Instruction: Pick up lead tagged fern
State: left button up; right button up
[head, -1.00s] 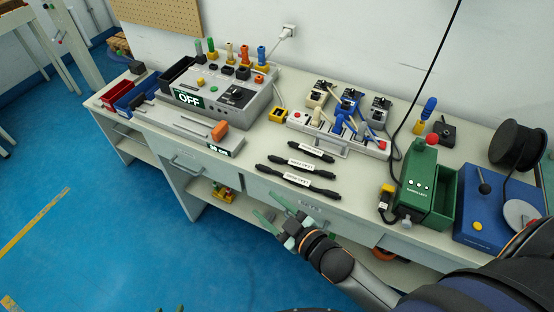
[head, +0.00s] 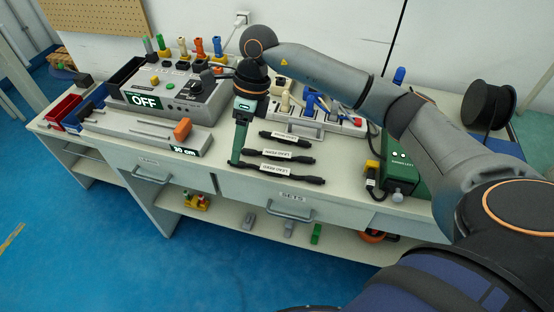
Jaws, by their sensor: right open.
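Three black leads with white tags lie side by side on the bench front: an upper lead (head: 286,139), a middle lead (head: 280,156) and a lower lead (head: 278,171). The tag print is too small to read, so I cannot tell which is fern. My right gripper (head: 235,160) points down at the left ends of the middle and lower leads, with its green fingers seen nearly edge-on. It is open, and I see nothing held in it. I cannot tell whether it touches a lead. My left gripper is not in view.
A green device (head: 400,172) and black reel (head: 487,105) stand right.

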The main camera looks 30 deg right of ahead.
jog(key=w+d+r+h, duration=0.2)
jog(key=d+r+h, duration=0.15)
jog(key=d, duration=0.45)
send_over(273, 153)
jog(key=shift+m+t, duration=0.3)
jog(key=f, duration=0.7)
jog(key=shift+w+a+f, duration=0.15)
jog(key=shift+w+a, duration=0.05)
jog(key=shift+a, duration=0.1)
jog(key=shift+s+d+f, duration=0.1)
jog(key=shift+d+f, duration=0.05)
jog(key=shift+f, duration=1.25)
jog(key=shift+s+d+f, duration=0.1)
jog(key=shift+d+f, duration=0.05)
jog(key=shift+f, duration=1.2)
jog(key=shift+c, duration=0.2)
grip_shut()
